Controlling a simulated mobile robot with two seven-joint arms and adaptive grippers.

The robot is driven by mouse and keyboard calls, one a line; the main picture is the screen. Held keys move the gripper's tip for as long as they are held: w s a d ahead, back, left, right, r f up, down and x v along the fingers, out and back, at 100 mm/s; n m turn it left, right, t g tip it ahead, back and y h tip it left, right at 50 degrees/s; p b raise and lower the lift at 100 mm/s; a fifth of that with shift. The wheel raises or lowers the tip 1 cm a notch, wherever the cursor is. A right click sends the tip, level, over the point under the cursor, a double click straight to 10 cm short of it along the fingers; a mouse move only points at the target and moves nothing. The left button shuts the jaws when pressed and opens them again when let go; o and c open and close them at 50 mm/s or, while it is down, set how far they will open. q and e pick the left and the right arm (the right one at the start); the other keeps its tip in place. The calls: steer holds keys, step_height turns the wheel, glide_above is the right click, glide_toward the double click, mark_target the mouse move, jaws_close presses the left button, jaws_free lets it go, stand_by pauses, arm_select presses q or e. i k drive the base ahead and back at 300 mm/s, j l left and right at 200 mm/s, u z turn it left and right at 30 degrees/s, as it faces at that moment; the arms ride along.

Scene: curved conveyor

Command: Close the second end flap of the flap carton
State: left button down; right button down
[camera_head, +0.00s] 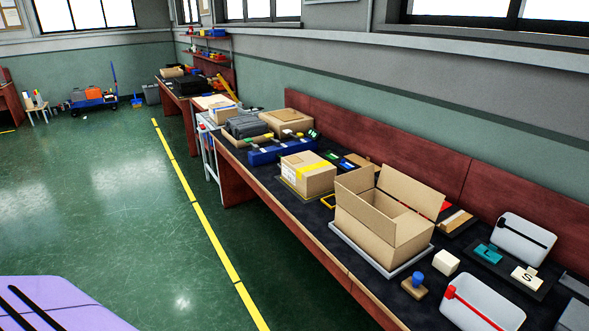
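The flap carton (368,227) is a brown cardboard box, open at the top, standing upright on a light grey plate (346,243) on the dark workbench. The inside shows between the flaps and looks empty. Neither of my grippers shows in this view, and nothing touches the carton.
A taped closed carton (306,180) sits left of it on the bench. A white block (445,263), a blue-knobbed piece (416,285) and white bins (482,304) lie close on the right. A red backboard (420,145) runs behind. The green floor (120,200) in front is clear.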

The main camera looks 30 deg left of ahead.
mark_target(358, 182)
steer(key=u, duration=0.65)
steer(key=i+j+z, duration=0.1)
steer(key=i+j, duration=0.15)
steer(key=i+j+z, duration=0.1)
steer(key=i+j, duration=0.15)
steer(key=j, duration=0.2)
steer(key=i+j+z, duration=0.15)
steer(key=j, duration=0.25)
steer(key=i+j+z, duration=0.1)
steer(key=i+j, duration=0.2)
steer(key=i+j+z, duration=0.1)
steer(key=j, duration=0.4)
steer(key=i+j+z, duration=0.1)
steer(key=i+j, duration=0.15)
steer(key=j, duration=0.2)
steer(key=i+j+z, duration=0.1)
steer(key=j, duration=0.35)
steer(key=i+j+z, duration=0.15)
steer(key=j, duration=0.3)
steer(key=i, duration=0.1)
